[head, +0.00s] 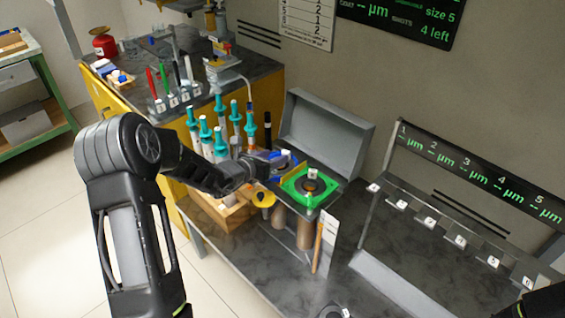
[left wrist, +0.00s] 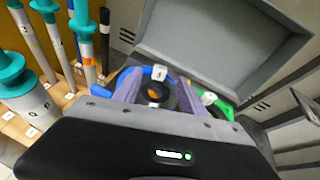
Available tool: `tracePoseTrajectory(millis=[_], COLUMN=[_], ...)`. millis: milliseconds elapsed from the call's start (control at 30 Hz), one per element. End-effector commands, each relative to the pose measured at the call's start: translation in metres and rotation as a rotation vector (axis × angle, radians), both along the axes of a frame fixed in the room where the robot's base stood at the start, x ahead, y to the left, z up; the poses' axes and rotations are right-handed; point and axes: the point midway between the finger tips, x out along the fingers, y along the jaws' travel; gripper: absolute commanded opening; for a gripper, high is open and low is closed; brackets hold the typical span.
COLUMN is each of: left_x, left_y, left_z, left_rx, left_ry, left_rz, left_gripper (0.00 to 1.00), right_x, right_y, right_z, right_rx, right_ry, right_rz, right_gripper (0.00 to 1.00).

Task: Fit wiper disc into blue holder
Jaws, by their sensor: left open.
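The blue holder (head: 286,155) is at the open grey case, behind the green holder and partly covered by my left gripper. In the left wrist view the blue holder (left wrist: 158,71) shows beyond my fingers. A dark wiper disc (left wrist: 156,101) with a white tag on top shows between the fingers, at the blue holder. I cannot tell whether it is fully seated. My left gripper (head: 270,160) is open, and its two fingers (left wrist: 158,92) stand on either side of the disc.
The green holder (head: 290,184) bears a dark disc with a white tag. A yellow ring-shaped part (head: 263,198) is nearby. The grey case lid (head: 325,132) stands up behind. Several teal-topped rods (head: 220,128) stand on the left. Another disc (head: 333,312) lies at the front bench edge.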

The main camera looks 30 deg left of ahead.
Motion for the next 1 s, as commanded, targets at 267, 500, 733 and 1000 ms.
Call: tracePoseTrajectory(millis=[267,500,733,1000], left_x=[0.006,0.017,0.047,0.053], left_y=[-0.001,-0.004,-0.008,-0.009], left_z=[-0.002,-0.007,-0.019,-0.022], left_rx=[0.0,-0.002,0.0,0.0], left_ry=[0.0,0.001,0.0,0.0], left_rz=[0.0,-0.002,-0.001,0.0], left_gripper=[0.49,0.49,0.49,0.49], right_x=[0.0,0.0,0.0,0.0], right_y=[0.0,0.0,0.0,0.0], right_z=[0.0,0.004,0.009,0.009], right_rx=[0.0,0.0,0.0,0.0], right_ry=[0.0,0.0,0.0,0.0], right_rz=[0.0,0.0,-0.001,-0.001], right_gripper=[0.36,0.36,0.36,0.36])
